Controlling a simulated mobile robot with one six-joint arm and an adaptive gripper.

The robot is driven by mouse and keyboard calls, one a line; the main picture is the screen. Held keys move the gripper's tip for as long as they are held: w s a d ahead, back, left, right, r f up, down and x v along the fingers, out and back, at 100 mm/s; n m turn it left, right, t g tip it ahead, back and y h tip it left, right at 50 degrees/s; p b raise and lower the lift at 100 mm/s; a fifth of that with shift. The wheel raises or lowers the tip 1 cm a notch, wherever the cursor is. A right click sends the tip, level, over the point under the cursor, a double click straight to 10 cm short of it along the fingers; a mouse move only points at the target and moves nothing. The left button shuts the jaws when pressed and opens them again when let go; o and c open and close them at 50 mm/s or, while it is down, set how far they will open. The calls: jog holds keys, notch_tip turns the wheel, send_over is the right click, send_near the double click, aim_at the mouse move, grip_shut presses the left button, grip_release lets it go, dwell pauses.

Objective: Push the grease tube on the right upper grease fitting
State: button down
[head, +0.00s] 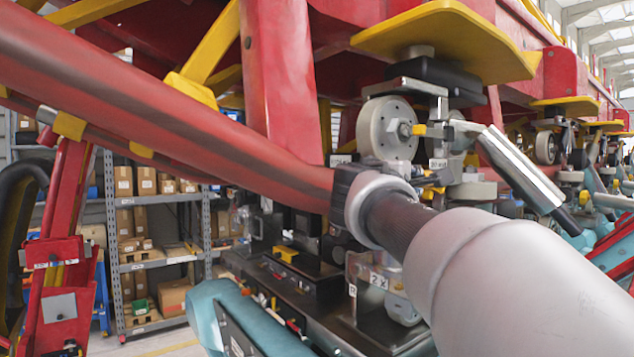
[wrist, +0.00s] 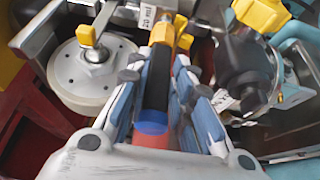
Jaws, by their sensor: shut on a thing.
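In the wrist view my gripper (wrist: 163,78) is shut on the grease tube (wrist: 155,85), a black tube with a blue band and an orange-red end. The tube points up the picture, between the two fingers. A yellow piece (wrist: 162,32) lies at its far end, with a brass fitting (wrist: 183,38) just right of it. Whether the yellow piece is tube tip or fitting, and whether the tube touches the brass fitting, I cannot tell. In the head view a yellow fitting (head: 421,130) sits at the grey wheel's hub.
The grey wheel (wrist: 92,75) is close to the left of my gripper, with a yellow fitting above it. A dark cylinder (wrist: 248,65) is close on the right. In the head view a red rail (head: 180,110) crosses the left, and shelves with boxes (head: 160,215) stand behind.

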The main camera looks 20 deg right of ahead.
jog(key=shift+a, duration=0.1)
jog(key=s+a+b, duration=0.2)
jog(key=a, duration=0.4)
jog(key=shift+s+a, duration=0.25)
dwell(0.5)
dwell(0.7)
